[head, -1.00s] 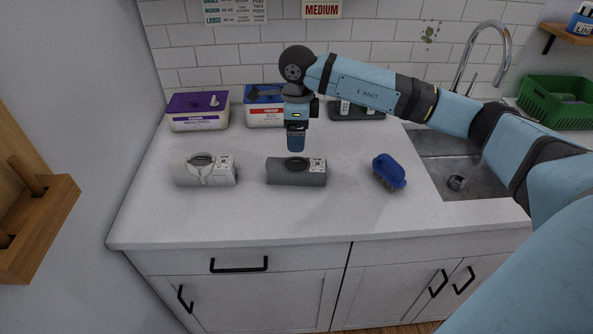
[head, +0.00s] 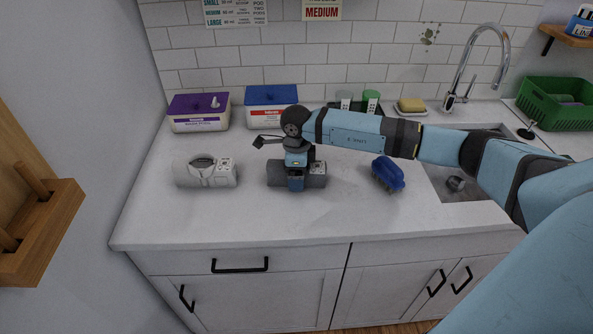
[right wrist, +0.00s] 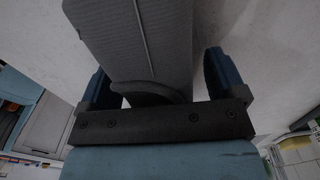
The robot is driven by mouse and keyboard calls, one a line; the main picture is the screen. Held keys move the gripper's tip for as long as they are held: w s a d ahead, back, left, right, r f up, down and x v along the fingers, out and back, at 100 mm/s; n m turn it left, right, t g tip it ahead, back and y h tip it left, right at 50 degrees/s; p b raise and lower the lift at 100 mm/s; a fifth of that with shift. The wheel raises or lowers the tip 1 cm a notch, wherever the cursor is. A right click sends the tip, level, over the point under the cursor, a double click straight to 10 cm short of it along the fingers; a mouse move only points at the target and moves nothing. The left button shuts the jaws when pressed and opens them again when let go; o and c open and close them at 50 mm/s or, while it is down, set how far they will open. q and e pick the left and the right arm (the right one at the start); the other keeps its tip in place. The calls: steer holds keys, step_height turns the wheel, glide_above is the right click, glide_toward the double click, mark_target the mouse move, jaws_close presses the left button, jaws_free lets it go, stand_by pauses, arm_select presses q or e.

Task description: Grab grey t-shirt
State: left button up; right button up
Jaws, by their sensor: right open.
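The grey t-shirt (head: 316,181) is a rolled dark grey bundle with a label, lying on the white counter. My right gripper (head: 296,186) is lowered over the middle of it in the head view and hides part of it. In the right wrist view the grey t-shirt (right wrist: 140,40) passes between the two blue fingers of my right gripper (right wrist: 160,75). The fingers stand apart on either side of the roll, with a gap visible at the right one. My left gripper does not show.
A white rolled shirt (head: 204,172) lies to the left on the counter. Purple-lidded (head: 199,112) and blue-lidded (head: 271,106) boxes stand behind. The counter's front is clear.

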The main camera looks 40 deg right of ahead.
steer(key=shift+f, duration=0.35)
steer(key=c, duration=0.8)
steer(key=shift+r, duration=0.15)
